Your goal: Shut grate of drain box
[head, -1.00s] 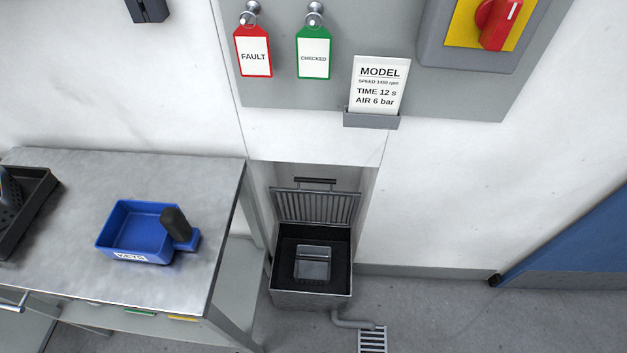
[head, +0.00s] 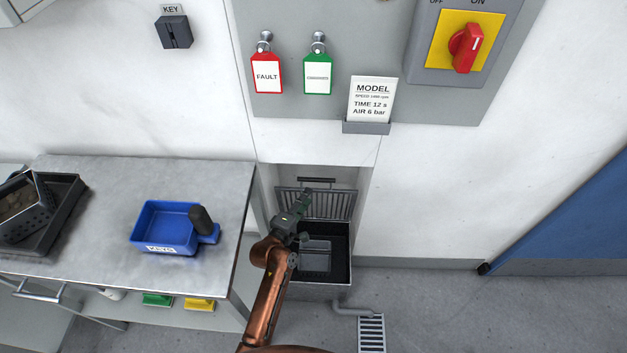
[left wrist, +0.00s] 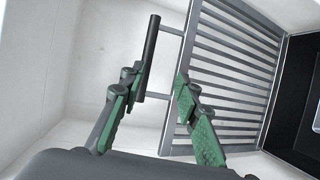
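The drain box (head: 325,290) stands on the floor in a wall recess. Its slatted grate (head: 340,204) is raised, leaning upright at the back, with a dark bar handle (head: 317,180) on its top edge. The grate (left wrist: 240,75) and handle (left wrist: 151,50) also show in the left wrist view. My left gripper (head: 305,200) is in front of the grate, above the box's left side, below the handle in the picture. In the left wrist view its fingers (left wrist: 161,90) are open, with the handle close by the left fingertip; contact cannot be told. My right gripper is not in view.
Recess walls flank the box closely. A pipe leads to a floor drain (head: 371,335). Floor to the right is clear.

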